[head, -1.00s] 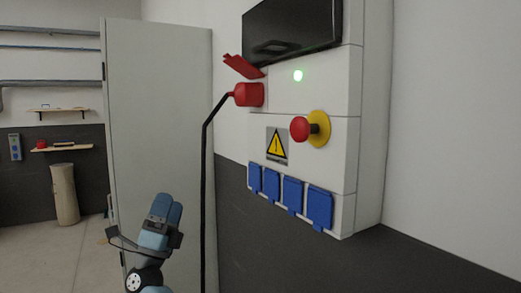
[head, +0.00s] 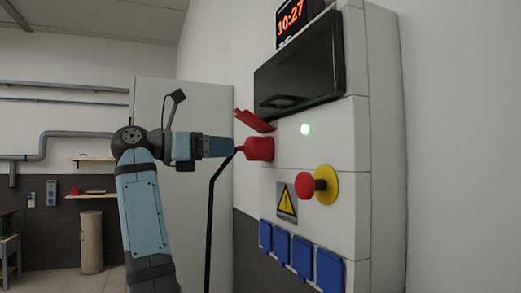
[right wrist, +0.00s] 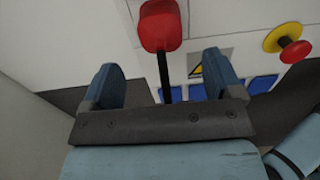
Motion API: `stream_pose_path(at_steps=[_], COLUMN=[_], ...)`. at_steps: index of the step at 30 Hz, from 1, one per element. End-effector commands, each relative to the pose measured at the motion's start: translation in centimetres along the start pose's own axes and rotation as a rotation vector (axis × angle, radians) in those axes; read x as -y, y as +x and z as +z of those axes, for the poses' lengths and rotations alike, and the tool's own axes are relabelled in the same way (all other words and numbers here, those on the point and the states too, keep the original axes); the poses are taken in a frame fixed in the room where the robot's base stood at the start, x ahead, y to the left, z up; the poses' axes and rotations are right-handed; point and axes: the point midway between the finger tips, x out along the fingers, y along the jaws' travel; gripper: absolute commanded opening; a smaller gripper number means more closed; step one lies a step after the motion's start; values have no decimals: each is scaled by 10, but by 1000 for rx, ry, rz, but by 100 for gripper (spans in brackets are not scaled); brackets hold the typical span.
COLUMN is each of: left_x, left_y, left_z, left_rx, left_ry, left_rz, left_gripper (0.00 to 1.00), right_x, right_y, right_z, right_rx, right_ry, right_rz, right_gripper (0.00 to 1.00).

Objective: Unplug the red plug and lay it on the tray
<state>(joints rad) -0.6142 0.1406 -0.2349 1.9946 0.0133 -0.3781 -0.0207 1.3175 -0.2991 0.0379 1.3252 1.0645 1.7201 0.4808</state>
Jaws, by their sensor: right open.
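The red plug (head: 258,148) sits in the side of the white wall panel, under a raised red flap (head: 254,121). Its black cable (head: 212,215) bends and hangs down. In the head view my right gripper (head: 228,147) is level with the plug, just left of it. In the right wrist view the gripper (right wrist: 162,60) is open and empty. The plug (right wrist: 160,25) is ahead, beyond the fingertips, and its cable (right wrist: 165,75) runs down between the two fingers. I cannot make out a tray in either view. My left gripper is not in view.
A tall grey cabinet (head: 165,100) stands behind my arm. Shelves (head: 92,195) hang on the far wall.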

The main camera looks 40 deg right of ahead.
Motion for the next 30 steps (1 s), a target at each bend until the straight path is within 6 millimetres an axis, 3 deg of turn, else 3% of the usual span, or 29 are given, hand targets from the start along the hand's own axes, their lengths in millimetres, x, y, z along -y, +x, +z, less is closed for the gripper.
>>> stream_pose_path(at_steps=[7,21,30], left_x=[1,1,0], left_y=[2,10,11], left_z=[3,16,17], left_rx=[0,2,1], left_ry=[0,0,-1], left_rz=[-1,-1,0], left_gripper=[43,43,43], right_x=[0,1,0], right_y=[9,71,90], right_z=[-1,-1,0], right_rx=[1,1,2], right_ry=[1,0,0], right_rz=[-3,-2,-1], right_gripper=[85,85,85])
